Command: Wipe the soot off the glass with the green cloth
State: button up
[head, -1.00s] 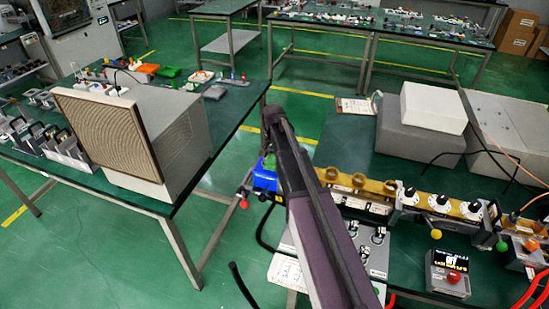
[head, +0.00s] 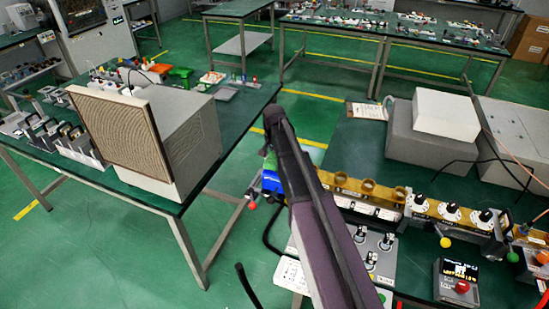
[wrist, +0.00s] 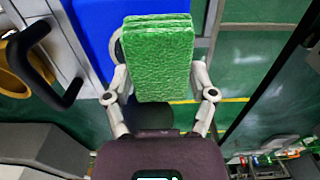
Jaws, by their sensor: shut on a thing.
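My gripper (wrist: 158,80) is shut on the green cloth (wrist: 158,58), a thick folded pad that stands up between the two fingers in the wrist view. In the head view my arm hides most of the gripper. A little of the green cloth (head: 270,162) shows left of the arm, above a blue block (head: 271,182). In the wrist view a blue surface (wrist: 92,25) lies behind and left of the cloth. I cannot make out the glass or any soot in either view.
The right bench carries a brass waveguide row (head: 365,190) with knobs and a grey box with a white box (head: 446,112) on it. The left bench holds a large box with a meshed front (head: 115,138). Green floor (head: 225,250) is open between the benches.

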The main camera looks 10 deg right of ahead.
jog(key=shift+f, duration=0.15)
jog(key=shift+s+d, duration=0.1)
jog(key=shift+s, duration=0.05)
jog(key=shift+s+d, duration=0.5)
jog(key=shift+d, duration=0.3)
jog(key=shift+s+d, duration=0.45)
jog(key=shift+d, duration=0.35)
jog(key=shift+r+p, duration=3.05)
jog(key=shift+r, duration=0.1)
notch_tip(320, 180, up, 3)
jog(key=p, duration=0.3)
jog(key=shift+s+f, duration=0.1)
jog(key=shift+s, duration=0.05)
